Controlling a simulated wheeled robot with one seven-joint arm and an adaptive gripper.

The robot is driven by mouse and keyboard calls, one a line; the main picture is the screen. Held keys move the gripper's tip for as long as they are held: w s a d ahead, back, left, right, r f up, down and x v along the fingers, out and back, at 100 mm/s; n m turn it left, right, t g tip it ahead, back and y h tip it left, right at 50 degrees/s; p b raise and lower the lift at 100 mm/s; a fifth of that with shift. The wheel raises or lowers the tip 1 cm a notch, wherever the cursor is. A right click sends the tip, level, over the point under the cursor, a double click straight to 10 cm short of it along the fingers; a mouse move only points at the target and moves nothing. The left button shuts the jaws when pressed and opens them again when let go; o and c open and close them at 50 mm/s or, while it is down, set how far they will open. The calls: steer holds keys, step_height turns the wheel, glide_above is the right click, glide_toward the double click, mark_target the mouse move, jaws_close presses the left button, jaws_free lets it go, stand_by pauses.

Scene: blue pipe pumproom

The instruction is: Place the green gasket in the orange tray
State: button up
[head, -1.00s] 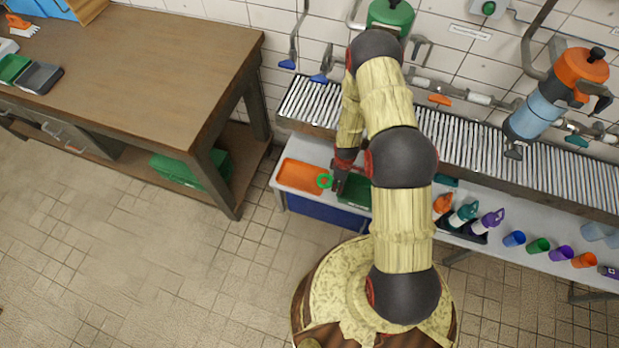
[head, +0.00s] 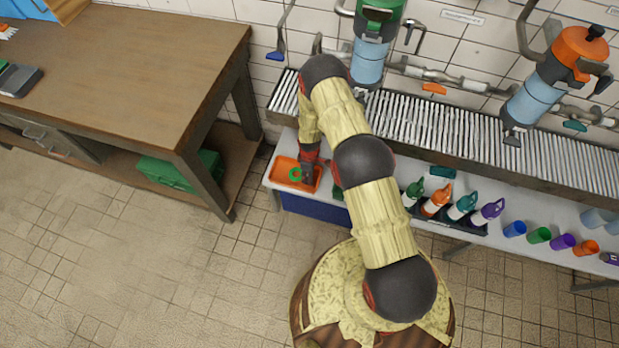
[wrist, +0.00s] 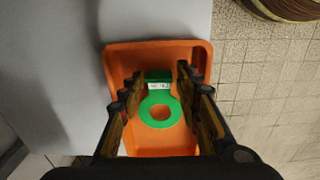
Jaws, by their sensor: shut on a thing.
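The green gasket (wrist: 146,108) is a flat ring with a tab that bears a white label. It also shows in the head view (head: 296,174) as a small green ring. My gripper (wrist: 158,84) is shut on the gasket's tab end and holds it over the orange tray (wrist: 150,52). In the head view my gripper (head: 307,176) is above the right part of the orange tray (head: 280,176). From these views I cannot tell how high the gasket is above the tray floor.
The tray stands at the left end of a grey bench (wrist: 60,70). A dark green tray (head: 339,188) is partly hidden behind my arm. Several bottles (head: 437,200) and cups (head: 539,235) stand to the right. A wooden workbench (head: 120,80) is at the left, with floor between.

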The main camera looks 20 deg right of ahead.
steer(key=shift+f, duration=0.7)
steer(key=shift+f, duration=0.1)
steer(key=o, duration=1.1)
steer(key=shift+c, duration=0.2)
